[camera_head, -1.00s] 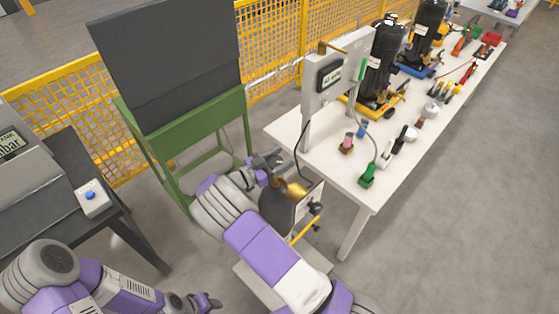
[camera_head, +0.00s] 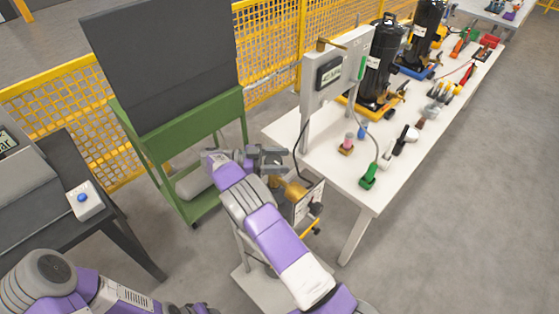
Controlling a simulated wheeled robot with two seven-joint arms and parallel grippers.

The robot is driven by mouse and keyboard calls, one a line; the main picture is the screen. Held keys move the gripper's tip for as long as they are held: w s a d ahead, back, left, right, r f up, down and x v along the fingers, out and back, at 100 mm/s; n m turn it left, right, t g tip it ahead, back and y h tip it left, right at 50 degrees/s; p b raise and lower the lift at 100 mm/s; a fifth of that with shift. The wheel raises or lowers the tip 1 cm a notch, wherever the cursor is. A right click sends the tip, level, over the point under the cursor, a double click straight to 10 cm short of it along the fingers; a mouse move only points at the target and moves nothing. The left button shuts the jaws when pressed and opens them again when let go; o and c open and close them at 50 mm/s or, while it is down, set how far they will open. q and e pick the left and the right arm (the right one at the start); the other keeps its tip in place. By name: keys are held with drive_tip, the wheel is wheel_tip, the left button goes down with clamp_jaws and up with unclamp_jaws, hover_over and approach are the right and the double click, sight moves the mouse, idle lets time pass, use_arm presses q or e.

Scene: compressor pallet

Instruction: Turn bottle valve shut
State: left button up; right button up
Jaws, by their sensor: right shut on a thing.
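The bottle's brass fitting (camera_head: 295,191) shows just right of my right arm, beside a small labelled plate (camera_head: 304,206). The bottle's body is largely hidden behind that arm. My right gripper (camera_head: 270,160) is at the top of the bottle, just above and left of the brass fitting. It is shut on the bottle valve, but the grip itself is mostly hidden by the wrist and fingers. My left gripper (camera_head: 192,309) is at the bottom edge, largely cut off, so its fingers cannot be judged.
A white table (camera_head: 376,195) at right carries a display stand (camera_head: 331,78), pumps and tools. A green frame (camera_head: 190,128) with a dark panel stands behind the gripper. A dark table (camera_head: 105,225) with a blue-button box (camera_head: 85,201) is at left. Open floor lies at right.

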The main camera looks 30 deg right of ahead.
sight(279, 161)
idle(0.4)
drive_tip(key=o, duration=1)
drive_tip(key=shift+c, duration=0.2)
wheel_tip(279, 161, up, 10)
drive_tip(key=shift+r+p, duration=0.1)
drive_tip(key=shift+p, duration=0.75)
